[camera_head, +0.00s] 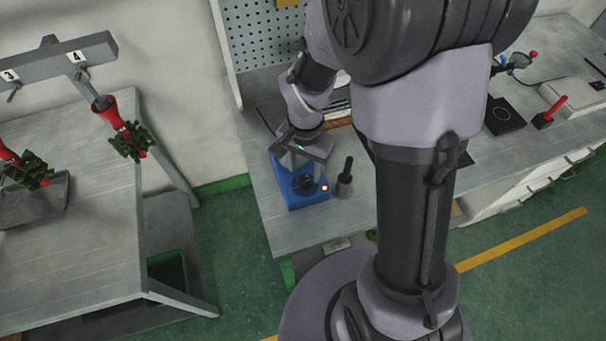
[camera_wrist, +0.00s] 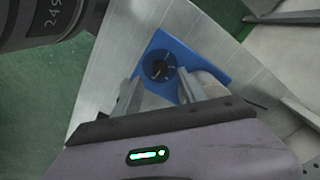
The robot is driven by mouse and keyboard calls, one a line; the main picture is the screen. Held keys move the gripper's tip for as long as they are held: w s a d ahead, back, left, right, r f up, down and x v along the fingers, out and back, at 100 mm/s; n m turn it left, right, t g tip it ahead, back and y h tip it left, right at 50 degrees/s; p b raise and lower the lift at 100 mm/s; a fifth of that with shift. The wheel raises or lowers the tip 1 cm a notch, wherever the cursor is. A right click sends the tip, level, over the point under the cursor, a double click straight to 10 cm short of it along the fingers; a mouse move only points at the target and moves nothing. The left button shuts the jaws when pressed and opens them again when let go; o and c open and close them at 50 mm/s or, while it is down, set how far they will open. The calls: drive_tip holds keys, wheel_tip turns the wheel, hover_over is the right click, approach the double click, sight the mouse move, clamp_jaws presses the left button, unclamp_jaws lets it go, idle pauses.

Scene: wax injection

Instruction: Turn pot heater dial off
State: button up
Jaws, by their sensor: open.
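I cannot tell whether the fingers touch the dial.
A dark cup with a black handle (camera_head: 343,180) stands just right of the heater. The bench (camera_head: 290,236) has bare room in front.

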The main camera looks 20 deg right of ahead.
sight(305, 181)
wheel_tip(305, 181, down, 5)
drive_tip(key=shift+b, duration=0.7)
clamp_jaws()
